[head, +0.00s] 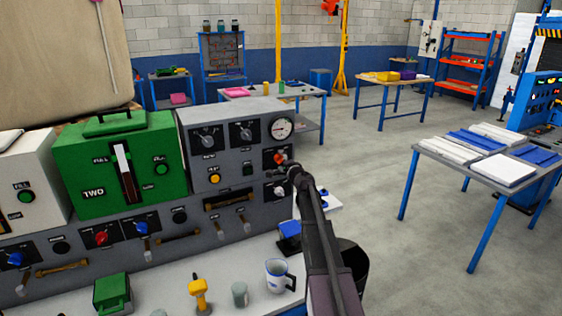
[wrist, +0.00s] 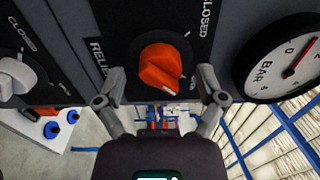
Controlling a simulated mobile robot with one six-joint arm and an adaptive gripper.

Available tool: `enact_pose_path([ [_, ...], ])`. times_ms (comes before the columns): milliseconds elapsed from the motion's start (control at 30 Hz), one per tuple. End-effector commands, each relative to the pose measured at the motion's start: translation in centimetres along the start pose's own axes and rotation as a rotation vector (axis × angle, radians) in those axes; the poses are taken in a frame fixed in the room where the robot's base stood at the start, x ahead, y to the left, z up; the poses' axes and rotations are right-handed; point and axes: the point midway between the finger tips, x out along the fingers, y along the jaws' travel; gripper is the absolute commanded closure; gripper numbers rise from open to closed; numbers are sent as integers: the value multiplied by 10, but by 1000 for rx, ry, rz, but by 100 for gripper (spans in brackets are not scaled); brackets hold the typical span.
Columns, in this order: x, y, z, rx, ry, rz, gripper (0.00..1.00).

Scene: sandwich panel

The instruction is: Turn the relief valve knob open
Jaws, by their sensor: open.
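The relief valve knob (wrist: 160,66) is orange-red and sits on a black plate with the lettering "RELIE" and "CLOSED" in the wrist view. A white mark shows on the plate near its upper right. In the head view the knob (head: 279,157) is on the right end of the grey panel, below the gauge. My gripper (wrist: 160,90) is open, with one finger on each side of the knob's lower part. I cannot tell whether either finger touches it. In the head view my gripper (head: 288,170) is at the panel face, just below the knob.
A BAR gauge (wrist: 283,55) with a red needle is close on the right in the wrist view. A white knob (wrist: 17,77) on another plate is at the left. A mug (head: 279,275) and a yellow tool (head: 199,292) stand on the bench below.

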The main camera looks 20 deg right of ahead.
Motion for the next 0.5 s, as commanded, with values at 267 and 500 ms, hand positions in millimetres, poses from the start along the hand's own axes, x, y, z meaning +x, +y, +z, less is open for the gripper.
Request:
enact_pose_path([
  [267,-29,0,1,0,1,0,11],
  [500,-68,0,1,0,1,0,11],
])
